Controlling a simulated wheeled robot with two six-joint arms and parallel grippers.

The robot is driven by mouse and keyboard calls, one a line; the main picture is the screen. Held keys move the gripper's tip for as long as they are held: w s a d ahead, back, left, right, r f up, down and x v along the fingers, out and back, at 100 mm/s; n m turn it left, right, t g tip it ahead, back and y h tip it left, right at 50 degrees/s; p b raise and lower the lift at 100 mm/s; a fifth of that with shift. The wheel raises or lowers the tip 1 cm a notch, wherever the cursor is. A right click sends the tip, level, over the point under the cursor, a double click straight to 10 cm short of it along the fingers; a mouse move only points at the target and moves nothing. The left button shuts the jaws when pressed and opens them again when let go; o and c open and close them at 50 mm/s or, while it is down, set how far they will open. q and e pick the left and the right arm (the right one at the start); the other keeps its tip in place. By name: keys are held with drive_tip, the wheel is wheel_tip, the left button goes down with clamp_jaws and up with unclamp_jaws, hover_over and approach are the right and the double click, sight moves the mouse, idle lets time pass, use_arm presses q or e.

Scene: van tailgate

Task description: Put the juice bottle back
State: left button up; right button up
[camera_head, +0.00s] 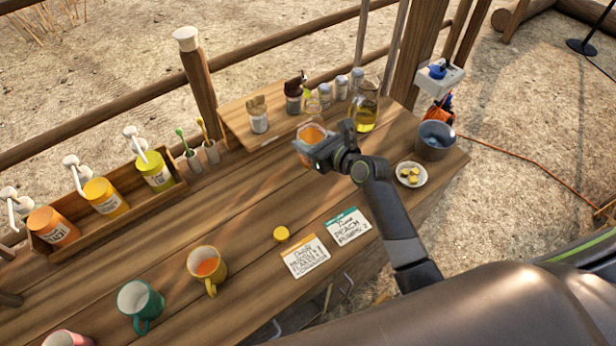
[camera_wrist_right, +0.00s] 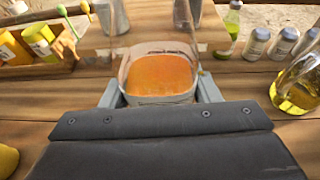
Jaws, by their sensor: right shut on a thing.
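The juice bottle (camera_head: 311,132) is clear with orange juice in it. My right gripper (camera_head: 316,147) is shut on it, near the front edge of the raised wooden shelf (camera_head: 238,125). In the right wrist view the bottle (camera_wrist_right: 160,75) sits between the two grey fingers (camera_wrist_right: 160,96), with its juice surface showing. I cannot tell whether its base touches the table. My left gripper is not in view.
A bottle of yellow oil (camera_head: 365,108) stands right of the juice, with several small jars behind. A grey bucket (camera_head: 435,140) and a plate of yellow caps (camera_head: 411,175) are at the right. Pump bottles fill a wooden rack (camera_head: 160,200). Mugs (camera_head: 207,268) and cards (camera_head: 305,256) lie nearer.

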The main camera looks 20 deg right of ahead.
drive_tip(key=shift+w+a+f, duration=0.1)
drive_tip(key=shift+w+a, duration=0.1)
drive_tip(key=shift+a, duration=0.15)
wheel_tip(320, 180, down, 6)
drive_tip(key=shift+f+b, duration=0.1)
drive_tip(key=shift+b, duration=0.6)
drive_tip(key=shift+w+f+b, duration=0.1)
drive_tip(key=shift+f+b, duration=0.6)
drive_tip(key=shift+f, duration=1.25)
drive_tip(key=shift+f, duration=0.2)
drive_tip(key=o, duration=1.2)
drive_tip(key=shift+o, duration=0.2)
drive_tip(key=shift+r, duration=0.15)
